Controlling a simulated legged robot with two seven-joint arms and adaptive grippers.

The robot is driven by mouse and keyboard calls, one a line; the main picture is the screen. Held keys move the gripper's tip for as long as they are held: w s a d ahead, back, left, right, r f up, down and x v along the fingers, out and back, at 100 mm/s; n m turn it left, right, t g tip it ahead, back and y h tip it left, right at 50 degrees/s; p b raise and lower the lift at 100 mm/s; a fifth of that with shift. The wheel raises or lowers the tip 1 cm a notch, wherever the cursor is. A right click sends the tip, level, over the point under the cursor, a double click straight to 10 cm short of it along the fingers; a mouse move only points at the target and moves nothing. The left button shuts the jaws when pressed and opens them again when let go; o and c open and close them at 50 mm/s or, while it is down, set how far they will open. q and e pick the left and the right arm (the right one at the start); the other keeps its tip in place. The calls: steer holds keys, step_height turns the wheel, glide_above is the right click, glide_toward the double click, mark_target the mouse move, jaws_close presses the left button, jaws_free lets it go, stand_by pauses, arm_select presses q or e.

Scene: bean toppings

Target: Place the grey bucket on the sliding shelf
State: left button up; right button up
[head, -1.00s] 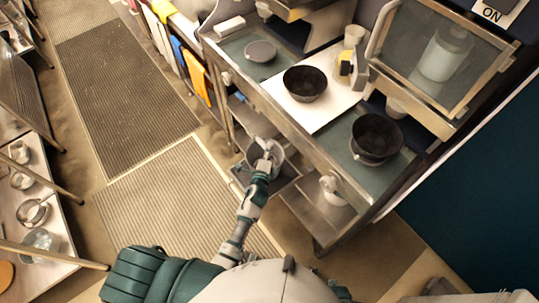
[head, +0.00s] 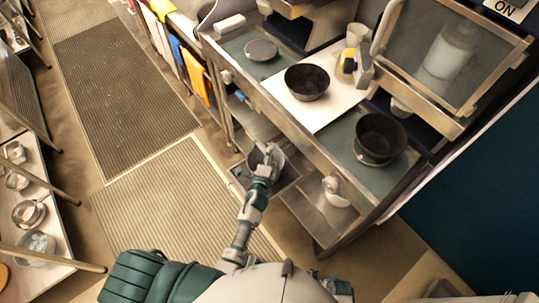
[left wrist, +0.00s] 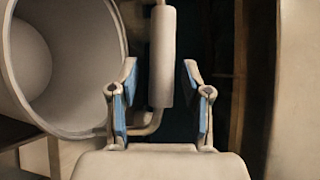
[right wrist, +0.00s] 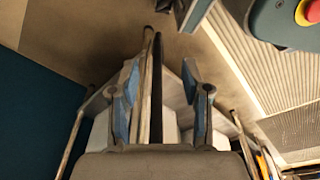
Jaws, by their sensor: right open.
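The grey bucket (head: 280,161) is low at the front of the workstation, at or just above the pulled-out sliding shelf (head: 289,177). The arm partly hides it, so I cannot tell if its base touches the shelf. In the left wrist view the bucket (left wrist: 75,60) is large at the left, its round mouth facing the camera. My left gripper (head: 267,156) is at the bucket's handle. In the left wrist view its fingers (left wrist: 162,95) are apart, with the grey handle (left wrist: 162,55) between them and gaps on both sides. My right gripper (right wrist: 158,95) is open, with nothing clearly held.
Above the shelf, the counter (head: 345,105) holds dark bowls (head: 307,82) (head: 380,138) and a grey lid (head: 261,50). A white rounded object (head: 335,190) sits on the lower shelf at right. Ribbed floor mats (head: 180,205) lie clear at left.

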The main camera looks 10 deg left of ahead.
arm_select(q)
steer(key=shift+r, duration=0.1)
arm_select(e)
steer(key=shift+r, duration=0.15)
arm_select(q)
steer(key=s+r, duration=0.2)
steer(key=s, duration=0.9)
steer(key=s+a+f+n+g, duration=0.2)
steer(key=s+f+n+g, duration=0.25)
steer(key=f, duration=0.55)
steer(key=s+a+f+n+g, duration=0.1)
steer(key=s+f+n+g, duration=0.35)
steer(key=f, duration=0.65)
steer(key=s+a+f+n+g, duration=0.2)
steer(key=s+f+n, duration=0.2)
steer(key=s, duration=0.5)
steer(key=s+a+f+n+g, duration=0.2)
steer(key=s+f+n+g, duration=0.1)
steer(key=s+f, duration=0.5)
steer(key=shift+s+f+n+g+h+p, duration=0.3)
steer(key=shift+s+f+n+h, duration=0.1)
steer(key=shift+s, duration=0.45)
arm_select(e)
steer(key=shift+s+f, duration=0.55)
steer(key=shift+f, duration=0.2)
steer(key=shift+d, duration=0.1)
